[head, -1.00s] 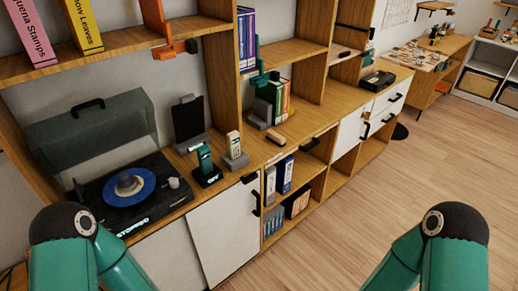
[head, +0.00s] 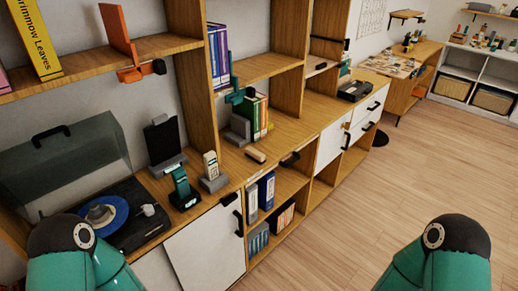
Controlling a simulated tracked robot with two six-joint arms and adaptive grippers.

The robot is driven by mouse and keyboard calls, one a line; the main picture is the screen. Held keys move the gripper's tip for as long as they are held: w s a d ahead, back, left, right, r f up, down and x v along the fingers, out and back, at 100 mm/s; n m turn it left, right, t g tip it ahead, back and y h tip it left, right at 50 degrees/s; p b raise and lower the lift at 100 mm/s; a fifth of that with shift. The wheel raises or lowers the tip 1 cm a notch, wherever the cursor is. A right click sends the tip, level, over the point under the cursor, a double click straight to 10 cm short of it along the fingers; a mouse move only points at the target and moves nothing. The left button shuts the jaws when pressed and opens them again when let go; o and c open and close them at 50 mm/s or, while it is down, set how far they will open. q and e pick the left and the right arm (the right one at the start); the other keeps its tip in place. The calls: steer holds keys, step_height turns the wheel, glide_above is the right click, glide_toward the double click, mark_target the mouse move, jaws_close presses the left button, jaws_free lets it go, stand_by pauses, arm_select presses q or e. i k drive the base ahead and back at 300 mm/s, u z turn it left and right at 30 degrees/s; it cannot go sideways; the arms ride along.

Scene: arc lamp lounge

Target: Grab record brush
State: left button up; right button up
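A small block with a light wooden top and dark underside (head: 255,155) lies on the wooden sideboard top (head: 290,129), in front of the upright books. It looks like the record brush, but it is too small to be sure. Another small dark piece (head: 290,159) sits near the front edge to its right. Only teal links of my two arms show at the bottom left and bottom right. Neither gripper is in view.
Two handsets (head: 211,165) (head: 181,183) and a dark stand (head: 162,138) are left of the block. Shelf uprights rise behind. The wooden floor (head: 375,190) at right is clear.

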mark_target(254, 154)
steer(key=z, duration=0.2)
steer(key=i, duration=0.75)
steer(key=u, duration=1.9)
steer(key=i, duration=0.15)
steer(key=u, duration=1.4)
steer(key=k, duration=1.6)
steer(key=z, duration=0.4)
